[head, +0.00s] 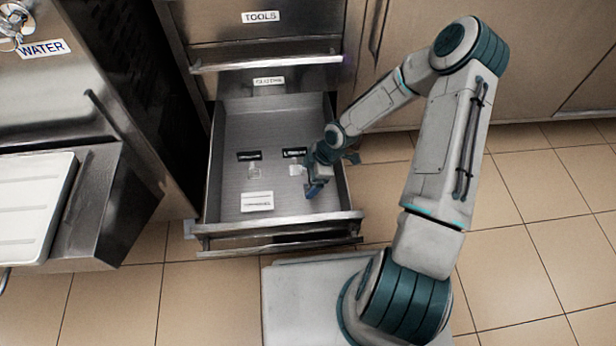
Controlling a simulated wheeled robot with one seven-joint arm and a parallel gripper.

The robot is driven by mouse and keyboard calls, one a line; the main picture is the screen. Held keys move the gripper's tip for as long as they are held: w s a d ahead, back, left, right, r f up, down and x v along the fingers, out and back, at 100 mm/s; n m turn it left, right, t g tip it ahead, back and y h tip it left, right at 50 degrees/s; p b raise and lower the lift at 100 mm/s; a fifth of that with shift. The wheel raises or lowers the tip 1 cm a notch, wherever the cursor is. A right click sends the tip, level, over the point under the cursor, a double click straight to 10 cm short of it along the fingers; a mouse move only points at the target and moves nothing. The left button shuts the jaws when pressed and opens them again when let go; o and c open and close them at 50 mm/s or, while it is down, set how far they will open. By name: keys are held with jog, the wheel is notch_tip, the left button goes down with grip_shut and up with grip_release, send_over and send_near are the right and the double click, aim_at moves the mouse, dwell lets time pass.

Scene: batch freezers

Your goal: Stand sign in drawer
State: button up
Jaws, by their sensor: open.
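The drawer (232,117) is pulled open below a front with a small label. Inside it, two small dark signs with pale lettering, a left one (249,155) and a right one (294,152), are near the middle, each with a small pale piece just in front of it. A white sign (257,202) with dark lettering is near the drawer's front left; I cannot tell whether it lies flat or leans. My gripper (316,188) is open over the drawer's right side, right of the right dark sign and its pale piece. Its fingers are small here, and contact is unclear.
A closed drawer marked TOOLS (262,17) is above, with its handle (265,63) sticking out. The open drawer's front rim (280,223) juts over the tiled floor. A steel machine with a white tray (35,205) stands at left. Tiled floor at right is clear.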

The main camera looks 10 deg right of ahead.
jog(key=s+d+r+m+h+p, duration=0.3)
jog(key=d+r+m, duration=0.15)
jog(key=r, duration=0.75)
jog(key=s+d+r+m+h+p, duration=0.25)
jog(key=d+r, duration=0.35)
jog(key=r, duration=0.7)
jog(key=s+a+r+m+t+y, duration=0.1)
jog(key=s+a+r+m, duration=0.1)
jog(key=s+r+m, duration=0.8)
notch_tip(320, 180, up, 4)
jog(key=shift+s+m, duration=0.4)
jog(key=shift+s, duration=0.7)
